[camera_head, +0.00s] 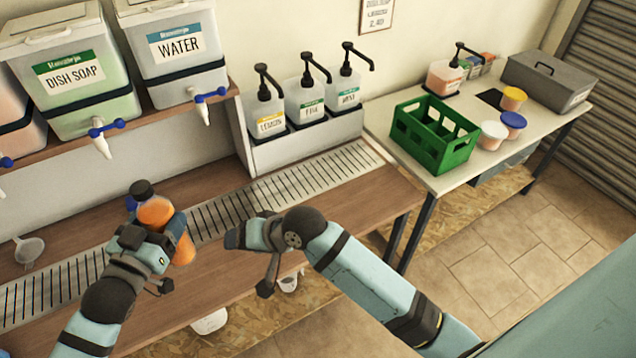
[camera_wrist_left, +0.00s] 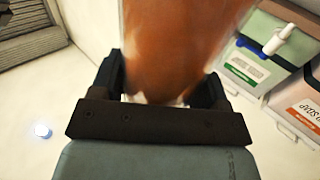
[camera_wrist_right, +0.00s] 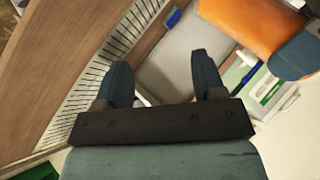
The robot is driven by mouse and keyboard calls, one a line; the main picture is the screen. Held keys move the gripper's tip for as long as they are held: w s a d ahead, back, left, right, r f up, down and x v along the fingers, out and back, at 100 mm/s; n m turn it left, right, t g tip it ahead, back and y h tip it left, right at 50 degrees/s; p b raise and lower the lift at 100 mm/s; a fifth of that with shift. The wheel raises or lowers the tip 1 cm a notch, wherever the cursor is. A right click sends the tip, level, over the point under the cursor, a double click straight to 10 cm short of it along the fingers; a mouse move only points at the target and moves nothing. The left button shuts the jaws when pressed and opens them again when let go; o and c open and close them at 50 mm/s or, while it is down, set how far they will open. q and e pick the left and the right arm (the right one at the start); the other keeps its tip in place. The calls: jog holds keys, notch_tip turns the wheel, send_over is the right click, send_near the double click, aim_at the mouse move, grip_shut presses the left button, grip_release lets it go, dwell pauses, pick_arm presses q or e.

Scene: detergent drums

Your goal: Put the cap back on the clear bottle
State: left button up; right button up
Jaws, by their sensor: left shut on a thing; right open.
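The bottle (camera_head: 155,212) is filled with orange liquid and leans in my left gripper (camera_head: 160,232), which is shut around its middle. A dark cap-like piece (camera_head: 142,188) shows at the bottle's upper end; I cannot tell how it is seated. In the left wrist view the bottle (camera_wrist_left: 180,45) fills the space between the fingers, and its ends are out of frame. My right gripper (camera_head: 250,262) is open and empty, to the right of the bottle over the counter. In the right wrist view, the bottle (camera_wrist_right: 245,20) shows beyond the right gripper's open fingers (camera_wrist_right: 163,78).
A slatted drain grate (camera_head: 310,180) runs along the wooden counter (camera_head: 225,290). Drums with taps, dish soap (camera_head: 75,85) and water (camera_head: 178,60), stand on the shelf above. A funnel (camera_head: 28,250) lies at left. Pump bottles (camera_head: 308,98) and a green crate (camera_head: 432,135) stand at right.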

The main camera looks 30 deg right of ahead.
jog(key=s+d+f+n+t+h, duration=0.2)
jog(key=s+d+f+n, duration=0.1)
jog(key=s+d+f, duration=0.3)
jog(key=s+d+f+n+t+h, duration=0.2)
jog(key=s+d+f, duration=0.4)
jog(key=s, duration=0.5)
notch_tip(320, 180, down, 3)
jog(key=shift+s+d+r+n, duration=0.1)
jog(key=shift+s+d+n, duration=0.2)
jog(key=shift+n, duration=0.4)
